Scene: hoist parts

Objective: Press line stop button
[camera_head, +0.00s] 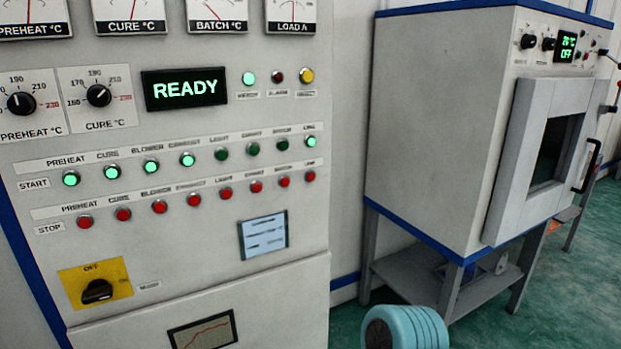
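The line stop button (310,176) is the small red button at the right end of the STOP row on the grey control panel (290,85). The line start button (311,141) sits just above it and glows light green. The other red stop buttons run leftward in the same row, with the preheat stop button (84,222) at the far left. The display (185,89) reads READY in green. Neither gripper is in view, and nothing covers the buttons.
A yellow-plated rotary switch (97,290) and a white label (263,236) are below the buttons. A grey oven cabinet (440,120) stands to the right on legs. A light blue ribbed object (405,327) is at the bottom edge. Green floor shows at right.

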